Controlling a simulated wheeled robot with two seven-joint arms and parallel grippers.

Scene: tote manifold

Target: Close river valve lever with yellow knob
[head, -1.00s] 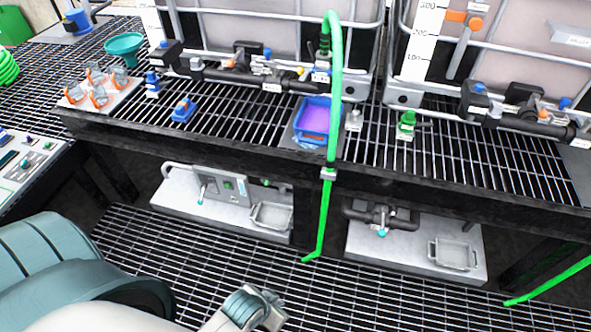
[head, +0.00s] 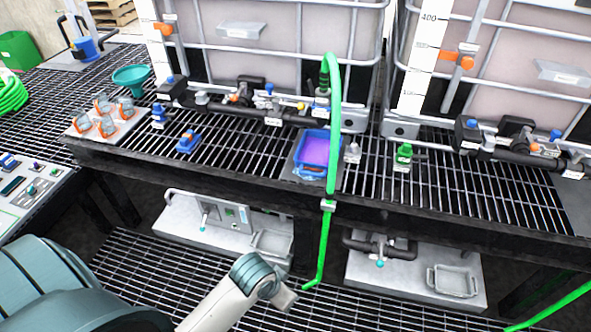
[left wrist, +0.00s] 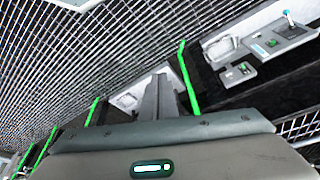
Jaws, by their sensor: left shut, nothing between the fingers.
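The small yellow knob (head: 301,105) is on the dark pipe manifold (head: 240,109) in front of the left tote, left of the green hose's top. Its lever is too small for me to tell its angle. Labels on the manifold are too small to read. My left gripper (head: 285,298) is low in the head view, below the bench's front edge and well short of the knob. It is shut and empty. In the left wrist view, its fingers (left wrist: 162,98) show above the grey housing; the knob is not seen there. My right gripper is in neither view.
A green hose (head: 334,130) hangs over the bench edge, right of the knob. A blue tray (head: 299,165) with purple contents sits below the manifold. Blue-knobbed fittings (head: 268,89) are close left of the knob. Orange-and-clear pieces (head: 108,125) and a teal funnel (head: 131,77) are at left.

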